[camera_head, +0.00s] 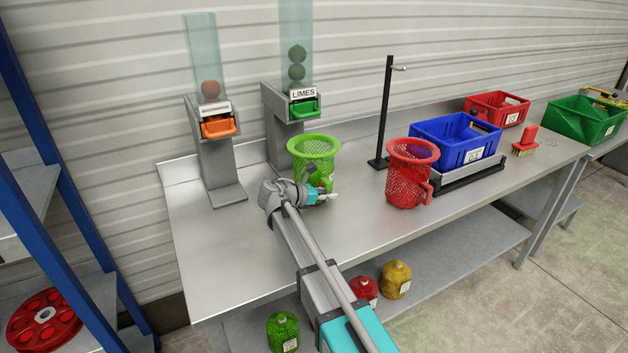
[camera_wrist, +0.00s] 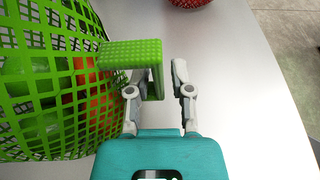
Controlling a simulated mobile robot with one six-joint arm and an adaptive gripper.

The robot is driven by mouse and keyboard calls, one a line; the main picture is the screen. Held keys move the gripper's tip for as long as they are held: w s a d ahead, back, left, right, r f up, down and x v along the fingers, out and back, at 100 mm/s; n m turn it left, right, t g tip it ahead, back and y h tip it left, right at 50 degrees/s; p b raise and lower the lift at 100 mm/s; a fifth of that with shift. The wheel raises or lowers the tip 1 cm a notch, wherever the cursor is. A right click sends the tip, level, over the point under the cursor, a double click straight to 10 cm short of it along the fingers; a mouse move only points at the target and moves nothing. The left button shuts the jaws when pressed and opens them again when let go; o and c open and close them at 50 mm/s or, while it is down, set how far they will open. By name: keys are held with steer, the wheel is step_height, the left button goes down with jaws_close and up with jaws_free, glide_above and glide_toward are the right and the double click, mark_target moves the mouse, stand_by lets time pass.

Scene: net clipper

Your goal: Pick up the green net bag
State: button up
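The green net bag (camera_head: 314,152) stands upright on the metal table, its round rim open at the top. In the wrist view its mesh (camera_wrist: 50,90) fills the left side, with red and green round items showing inside. Its green handle (camera_wrist: 130,52) juts out to the right. My gripper (camera_wrist: 160,85) is open at this handle, with one finger on the loop's inner side and the other just right of its outer bar. A small gap shows on the right. In the head view my gripper (camera_head: 322,196) is low in front of the bag and hides part of it.
A red net bag (camera_head: 408,175) stands to the right. Beyond it are a black post (camera_head: 386,115), a blue crate (camera_head: 455,138) and a brush (camera_head: 525,142). Two dispensers (camera_head: 215,150) stand behind. Small filled bags (camera_head: 283,330) lie below. The table's front left is clear.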

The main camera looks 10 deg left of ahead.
jaws_close()
steer(key=shift+r, duration=0.15)
stand_by(0.5)
